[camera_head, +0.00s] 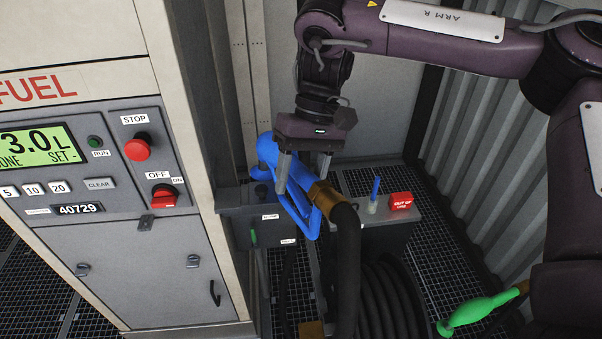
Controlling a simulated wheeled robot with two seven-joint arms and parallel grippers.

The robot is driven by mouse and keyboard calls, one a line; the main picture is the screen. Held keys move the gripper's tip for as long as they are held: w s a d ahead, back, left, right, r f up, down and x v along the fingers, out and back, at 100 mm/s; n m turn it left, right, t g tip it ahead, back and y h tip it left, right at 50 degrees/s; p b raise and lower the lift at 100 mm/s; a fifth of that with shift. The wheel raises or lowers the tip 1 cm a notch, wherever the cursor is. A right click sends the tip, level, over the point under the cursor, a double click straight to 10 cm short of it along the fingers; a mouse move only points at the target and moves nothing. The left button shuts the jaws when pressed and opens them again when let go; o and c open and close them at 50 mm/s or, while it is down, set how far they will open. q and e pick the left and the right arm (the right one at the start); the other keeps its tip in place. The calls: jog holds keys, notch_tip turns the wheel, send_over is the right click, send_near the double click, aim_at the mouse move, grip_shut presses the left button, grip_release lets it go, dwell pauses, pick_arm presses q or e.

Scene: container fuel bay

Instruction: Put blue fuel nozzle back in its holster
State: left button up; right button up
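The blue fuel nozzle (298,197) is tilted, with its rounded end at upper left and its brass collar (323,194) at lower right. A thick black hose (347,265) runs down from the collar. My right gripper (304,168) reaches down from above, with one finger on each side of the nozzle body, and appears shut on it. The nozzle overlaps a grey box (235,208) with small labels on the pump's side, which may be the holster. I cannot tell whether the nozzle touches it. My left gripper is not in view.
The fuel pump cabinet (150,268) with its display and red buttons fills the left. A grey stand (385,238) bears a red block (401,201) and a small blue upright piece (375,188). A green nozzle (476,313) is at lower right. Coiled black hose (385,300) lies below.

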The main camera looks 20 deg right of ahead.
jog(key=shift+f, duration=0.1)
jog(key=p+v, duration=0.1)
jog(key=v, duration=0.7)
jog(key=shift+d, duration=0.15)
